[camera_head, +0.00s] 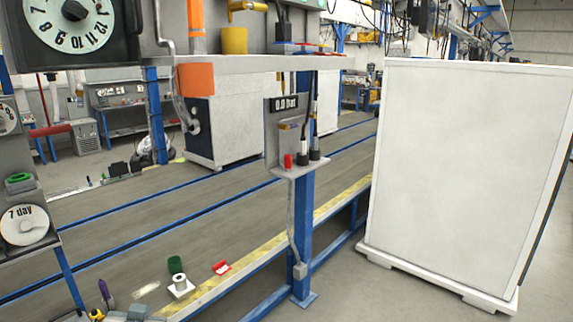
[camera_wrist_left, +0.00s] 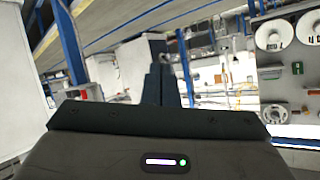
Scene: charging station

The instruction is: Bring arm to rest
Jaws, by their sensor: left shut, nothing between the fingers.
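My left gripper (camera_wrist_left: 159,84) shows in the left wrist view, its two dark fingers together with nothing between them. Its dark housing fills the bottom of that view, with a small lit strip and a green light. The fingers point toward the workshop background and touch nothing that I can see. Neither of my arms shows in the head view. My right gripper is in neither view.
A large white cabinet (camera_head: 465,180) stands at the right in the head view. A blue post (camera_head: 303,205) carries a small panel (camera_head: 290,135) in the middle. A conveyor (camera_head: 130,212) runs behind it. Grey floor (camera_head: 345,295) is clear between post and cabinet.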

